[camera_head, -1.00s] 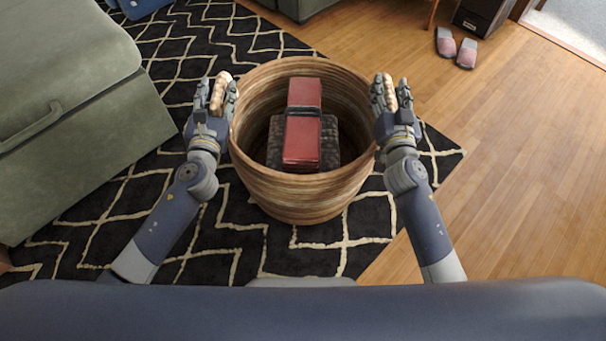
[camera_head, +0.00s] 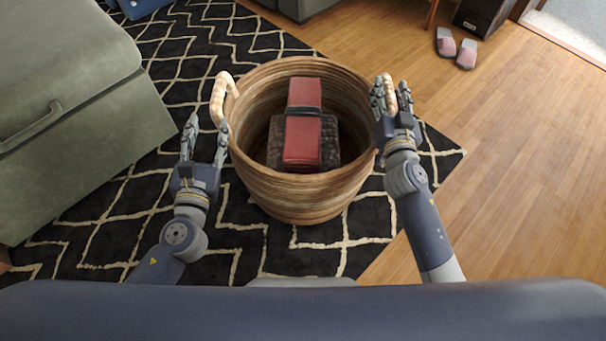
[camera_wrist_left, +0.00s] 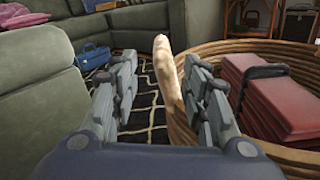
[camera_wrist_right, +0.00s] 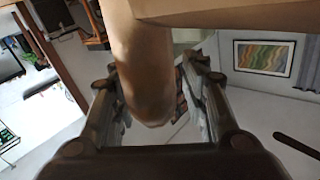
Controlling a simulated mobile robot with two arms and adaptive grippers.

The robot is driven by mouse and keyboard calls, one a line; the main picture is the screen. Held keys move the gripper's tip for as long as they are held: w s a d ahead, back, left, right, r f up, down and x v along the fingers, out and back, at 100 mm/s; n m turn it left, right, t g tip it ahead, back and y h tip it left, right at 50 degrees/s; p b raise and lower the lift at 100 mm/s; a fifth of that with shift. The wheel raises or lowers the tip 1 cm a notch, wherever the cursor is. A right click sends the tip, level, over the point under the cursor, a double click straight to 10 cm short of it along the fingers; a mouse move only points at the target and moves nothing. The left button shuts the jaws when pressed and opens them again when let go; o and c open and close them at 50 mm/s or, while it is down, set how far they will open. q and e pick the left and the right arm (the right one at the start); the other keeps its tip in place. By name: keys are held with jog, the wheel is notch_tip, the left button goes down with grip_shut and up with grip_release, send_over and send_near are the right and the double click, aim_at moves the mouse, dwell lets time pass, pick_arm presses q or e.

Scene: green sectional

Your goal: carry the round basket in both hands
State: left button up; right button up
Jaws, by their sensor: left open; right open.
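The round woven basket (camera_head: 300,195) stands upright on the rug, with its rim also in the left wrist view (camera_wrist_left: 262,46). Its left loop handle (camera_head: 217,98) is bare in the head view; in the left wrist view the handle (camera_wrist_left: 168,78) rises near the right finger. My left gripper (camera_head: 205,138) is open and empty, on the near side of that handle. My right gripper (camera_head: 391,98) is open at the basket's right side, its fingers on either side of the right handle (camera_wrist_right: 145,75). Whether they touch it I cannot tell.
A red strapped bundle (camera_head: 302,140) lies on a dark textured block (camera_head: 330,140) inside the basket. A green sofa (camera_head: 80,90) stands close on the left. Slippers (camera_head: 456,50) lie on the wooden floor (camera_head: 510,170), which is mostly clear on the right.

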jog(key=s, duration=1.1)
jog(key=shift+s+a, duration=0.1)
jog(key=shift+a, duration=0.05)
